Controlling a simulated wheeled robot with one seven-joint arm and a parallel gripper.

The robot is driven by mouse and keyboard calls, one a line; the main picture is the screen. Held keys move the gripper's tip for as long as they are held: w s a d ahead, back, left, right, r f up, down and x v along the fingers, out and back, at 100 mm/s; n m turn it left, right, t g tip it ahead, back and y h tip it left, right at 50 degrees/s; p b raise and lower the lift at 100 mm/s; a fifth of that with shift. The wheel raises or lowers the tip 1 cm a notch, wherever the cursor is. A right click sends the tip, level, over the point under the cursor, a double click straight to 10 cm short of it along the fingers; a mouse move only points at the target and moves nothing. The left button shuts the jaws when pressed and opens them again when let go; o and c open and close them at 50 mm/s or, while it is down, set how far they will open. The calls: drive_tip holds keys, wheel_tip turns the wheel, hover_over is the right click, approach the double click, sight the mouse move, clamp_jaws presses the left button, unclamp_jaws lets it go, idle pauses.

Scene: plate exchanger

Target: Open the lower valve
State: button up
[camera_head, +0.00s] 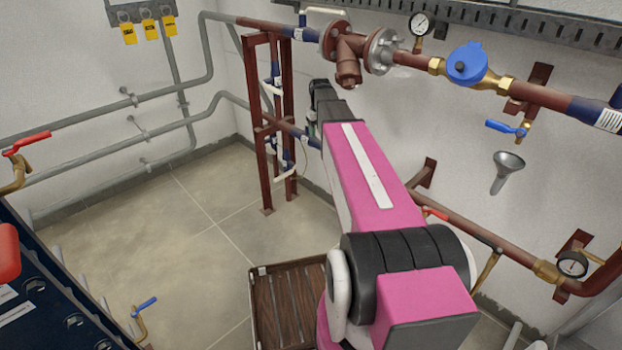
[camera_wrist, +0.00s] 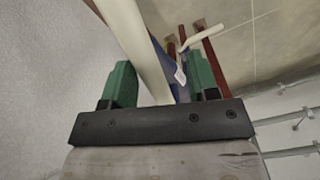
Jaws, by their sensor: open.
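My gripper shows in the wrist view (camera_wrist: 160,78), with its two green fingers apart. A long cream bar (camera_wrist: 135,40), which looks like a valve lever, runs between the fingers toward the palm. I cannot tell whether it touches either finger. A second, shorter cream lever (camera_wrist: 203,36) lies farther off, beyond the fingers. In the head view, a small pale lever (camera_head: 285,163) shows low on the pipes at the dark red frame, and another (camera_head: 272,88) shows higher up. My arm hides part of that area and the fingertips there.
The dark red frame (camera_head: 264,120) stands near the wall corner. A brown pipe with a blue meter (camera_head: 467,62) runs along the wall at the upper right. A slatted brown crate (camera_head: 285,310) is on the floor. The tiled floor at left centre is clear.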

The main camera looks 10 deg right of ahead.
drive_tip(key=w+a+m, duration=0.4)
drive_tip(key=a+m, duration=0.7)
wheel_tip(320, 180, up, 11)
drive_tip(key=s+f+n, duration=0.8)
drive_tip(key=s+f, duration=1.5)
drive_tip(key=s, duration=0.5)
drive_tip(key=shift+d+f+n, duration=0.15)
drive_tip(key=shift+d+n, duration=0.05)
drive_tip(key=shift+n, duration=0.2)
drive_tip(key=shift+w, duration=0.1)
